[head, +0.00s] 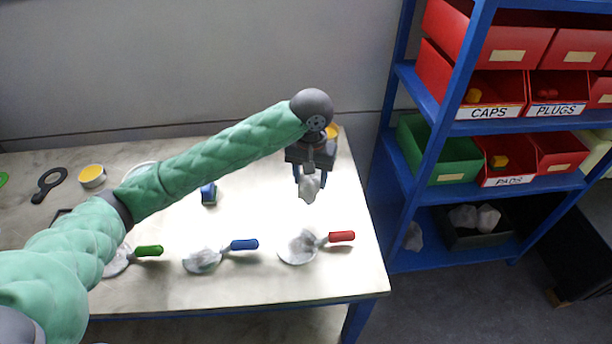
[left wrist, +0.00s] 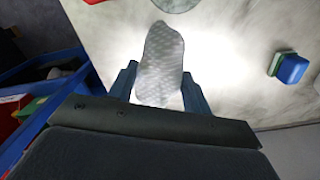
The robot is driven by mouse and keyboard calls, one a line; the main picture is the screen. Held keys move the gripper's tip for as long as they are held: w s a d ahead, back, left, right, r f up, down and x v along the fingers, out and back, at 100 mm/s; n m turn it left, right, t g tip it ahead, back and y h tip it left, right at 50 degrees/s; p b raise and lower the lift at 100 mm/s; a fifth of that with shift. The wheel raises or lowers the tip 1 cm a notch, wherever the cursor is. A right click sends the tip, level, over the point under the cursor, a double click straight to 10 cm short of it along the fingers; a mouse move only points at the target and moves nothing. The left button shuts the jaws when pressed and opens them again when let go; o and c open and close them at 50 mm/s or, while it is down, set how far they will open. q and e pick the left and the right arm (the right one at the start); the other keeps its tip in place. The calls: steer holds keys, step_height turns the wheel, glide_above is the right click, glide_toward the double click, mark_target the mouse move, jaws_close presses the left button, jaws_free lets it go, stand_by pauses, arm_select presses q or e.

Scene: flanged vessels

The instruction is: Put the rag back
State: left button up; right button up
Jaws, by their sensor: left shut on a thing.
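My left gripper (head: 310,182) is above the right part of the table, pointing down. It is shut on a whitish-grey rag (head: 309,190), which hangs between its blue fingers. In the left wrist view the rag (left wrist: 162,62) sticks out past the fingers of the gripper (left wrist: 158,88) and shows a dimpled texture. A dark bin (head: 480,239) on the lowest shelf holds whitish crumpled pieces. My right gripper is not in view.
A blue rack (head: 404,195) with red bins marked CAPS, PLUGS and PADS and a green bin (head: 437,150) stands right of the table (head: 345,275). A blue-and-green block (left wrist: 289,67), a yellow-topped tin (head: 92,176) and a green-handled tool (head: 148,251) are on the table.

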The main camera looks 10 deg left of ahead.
arm_select(q)
steer(key=shift+a, duration=0.3)
steer(key=shift+s+a, duration=0.15)
steer(key=shift+a, duration=0.2)
steer(key=w+a+f+p, duration=0.1)
steer(key=w+a+f, duration=0.1)
steer(key=a, duration=0.1)
steer(key=w+a+f+p, duration=0.1)
steer(key=w+a+f, duration=0.1)
steer(key=a, duration=0.1)
steer(key=w+a+f+p, duration=0.2)
steer(key=a, duration=0.1)
steer(key=shift+f, duration=0.15)
steer(key=shift+w+a+f, duration=0.15)
steer(key=shift+a+f, duration=0.05)
steer(key=shift+f, duration=0.35)
step_height(320, 180, down, 2)
steer(key=shift+p, duration=0.8)
steer(key=shift+f, duration=0.7)
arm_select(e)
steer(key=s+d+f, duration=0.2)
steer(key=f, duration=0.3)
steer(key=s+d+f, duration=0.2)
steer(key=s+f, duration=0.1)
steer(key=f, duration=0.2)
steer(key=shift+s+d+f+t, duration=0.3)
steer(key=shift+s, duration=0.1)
